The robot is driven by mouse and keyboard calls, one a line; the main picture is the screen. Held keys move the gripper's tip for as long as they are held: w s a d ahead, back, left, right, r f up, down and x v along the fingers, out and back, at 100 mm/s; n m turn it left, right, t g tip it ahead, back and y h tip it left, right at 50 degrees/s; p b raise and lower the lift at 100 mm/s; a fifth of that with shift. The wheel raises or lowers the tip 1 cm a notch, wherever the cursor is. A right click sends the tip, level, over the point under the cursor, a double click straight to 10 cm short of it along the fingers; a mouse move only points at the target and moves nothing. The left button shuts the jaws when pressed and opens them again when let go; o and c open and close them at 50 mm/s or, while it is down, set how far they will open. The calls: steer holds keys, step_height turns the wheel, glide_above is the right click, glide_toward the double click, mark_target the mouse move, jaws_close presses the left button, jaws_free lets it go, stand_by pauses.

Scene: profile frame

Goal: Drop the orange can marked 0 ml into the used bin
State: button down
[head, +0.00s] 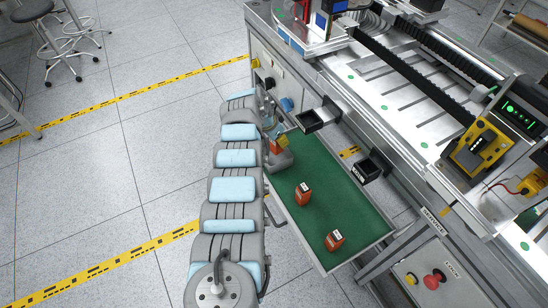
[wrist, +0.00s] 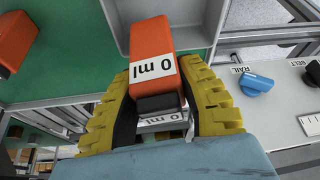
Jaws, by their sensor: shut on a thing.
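My gripper (wrist: 158,68) is shut on an orange can (wrist: 151,40) with a white label reading 0 ml and a dark end. The yellow fingers press on its two sides. A second white patch reading 0 ml shows just below the dark end; I cannot tell what it is on. In the head view the held can (head: 281,142) is at the far left end of the green shelf, partly hidden by my arm.
Two more orange cans, a middle one (head: 303,196) and a front one (head: 334,241), stand on the green shelf (head: 345,205). A grey open container (wrist: 121,30) lies beyond the held can. A blue knob (wrist: 256,84) is on the panel at right.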

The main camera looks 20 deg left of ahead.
steer(key=c, duration=0.7)
jaws_free()
steer(key=shift+o, duration=0.2)
steer(key=shift+r, duration=0.2)
steer(key=v, duration=1.1)
steer(key=shift+s+r, duration=0.2)
steer(key=shift+r, duration=0.1)
